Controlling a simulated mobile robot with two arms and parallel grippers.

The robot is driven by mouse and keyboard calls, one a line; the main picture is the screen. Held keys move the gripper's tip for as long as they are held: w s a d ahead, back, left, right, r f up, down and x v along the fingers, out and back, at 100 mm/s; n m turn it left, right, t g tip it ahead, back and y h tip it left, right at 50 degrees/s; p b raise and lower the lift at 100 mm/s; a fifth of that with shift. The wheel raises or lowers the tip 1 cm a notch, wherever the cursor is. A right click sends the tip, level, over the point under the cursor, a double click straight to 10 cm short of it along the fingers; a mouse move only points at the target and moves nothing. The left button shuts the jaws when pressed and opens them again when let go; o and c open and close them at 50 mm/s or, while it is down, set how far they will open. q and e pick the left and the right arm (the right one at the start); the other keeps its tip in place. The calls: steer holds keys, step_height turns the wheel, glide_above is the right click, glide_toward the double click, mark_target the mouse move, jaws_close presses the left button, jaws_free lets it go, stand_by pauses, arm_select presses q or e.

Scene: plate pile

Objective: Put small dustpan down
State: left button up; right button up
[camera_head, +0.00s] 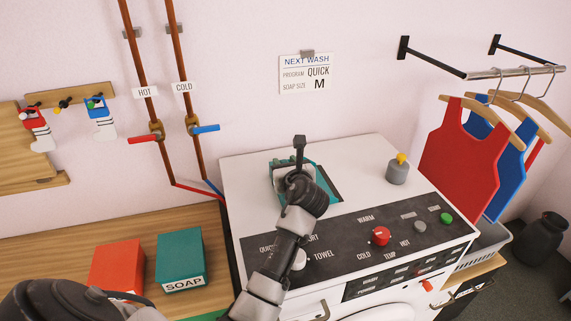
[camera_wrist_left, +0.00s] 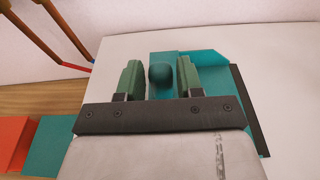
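The small dustpan is teal with a dark strip along one edge; it lies on the white top of the washing machine (camera_head: 350,155). In the head view part of its pan (camera_head: 326,186) shows beside my left wrist. In the left wrist view its pan (camera_wrist_left: 215,65) spreads to the right and its rounded handle (camera_wrist_left: 160,75) stands between the two green fingers. My left gripper (camera_wrist_left: 158,82) is open around the handle, with a narrow gap on each side. In the head view my own wrist mostly hides the fingers of my left gripper (camera_head: 284,166). My right gripper is not in view.
A grey container with a yellow top (camera_head: 397,170) stands on the machine's right side. The control panel (camera_head: 350,235) with knobs lies in front. A red box (camera_head: 116,268) and a teal SOAP box (camera_head: 180,254) stand on the wooden counter (camera_head: 60,245). Pipes with taps run along the wall.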

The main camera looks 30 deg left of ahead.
arm_select(q)
steer(key=shift+o, duration=1.2)
